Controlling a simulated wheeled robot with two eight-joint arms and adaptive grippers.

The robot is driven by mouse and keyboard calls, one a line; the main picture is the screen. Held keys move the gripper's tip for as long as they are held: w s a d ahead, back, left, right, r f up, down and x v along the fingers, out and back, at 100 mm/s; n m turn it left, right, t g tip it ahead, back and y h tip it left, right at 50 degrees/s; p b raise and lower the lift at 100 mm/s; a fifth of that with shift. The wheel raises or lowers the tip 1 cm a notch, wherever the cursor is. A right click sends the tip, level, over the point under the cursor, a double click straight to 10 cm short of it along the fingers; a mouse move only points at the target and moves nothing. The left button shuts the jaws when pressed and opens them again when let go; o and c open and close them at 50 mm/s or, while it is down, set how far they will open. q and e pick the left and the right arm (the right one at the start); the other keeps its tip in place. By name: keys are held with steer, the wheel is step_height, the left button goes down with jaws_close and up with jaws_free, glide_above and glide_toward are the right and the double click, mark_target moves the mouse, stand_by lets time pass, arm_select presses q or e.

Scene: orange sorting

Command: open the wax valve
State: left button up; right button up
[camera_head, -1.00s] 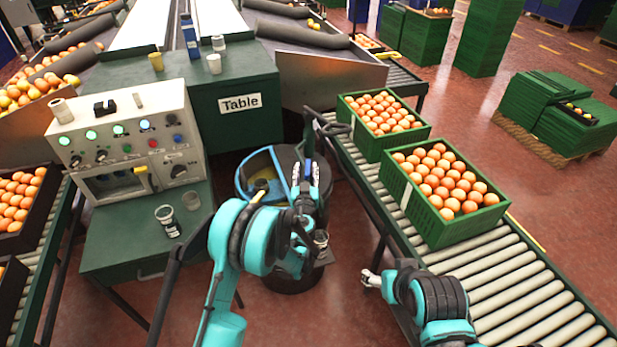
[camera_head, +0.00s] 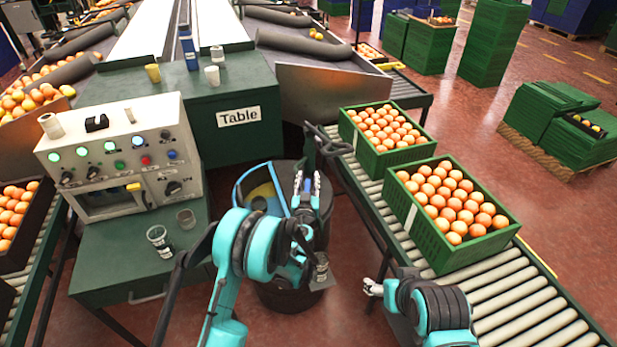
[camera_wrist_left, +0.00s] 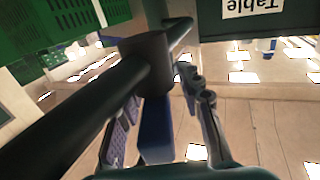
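A dark pipe fitting with a bent bar (camera_head: 324,141) stands by the conveyor's left side, just beyond my left gripper; I cannot tell for sure that it is the wax valve. In the left wrist view a dark pipe with a thick collar (camera_wrist_left: 147,62) crosses in front of the fingers. My left gripper (camera_head: 307,186) points away from me, its two fingers apart. It is over the right side of a dark drum. My right gripper (camera_head: 372,287) is small, low beside the conveyor.
A blue open container (camera_head: 241,196) is left of my left gripper. A control box (camera_head: 117,160) with knobs and lights stands on a green table (camera_head: 105,268) with two cups. Green crates of oranges (camera_head: 423,220) stand on the roller conveyor (camera_head: 512,291) at right.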

arm_select(q)
steer(key=shift+s, duration=0.1)
steer(key=shift+c, duration=0.6)
jaws_close()
steer(key=shift+n+y, duration=0.6)
steer(key=shift+y, duration=0.3)
steer(key=shift+a+n+y, duration=0.25)
steer(key=shift+n+y, duration=0.2)
steer(key=shift+y, duration=0.25)
steer(key=shift+a+n+y, duration=0.2)
steer(key=shift+n+y, duration=0.25)
steer(key=shift+y, duration=0.25)
steer(key=shift+o, duration=0.6)
jaws_free()
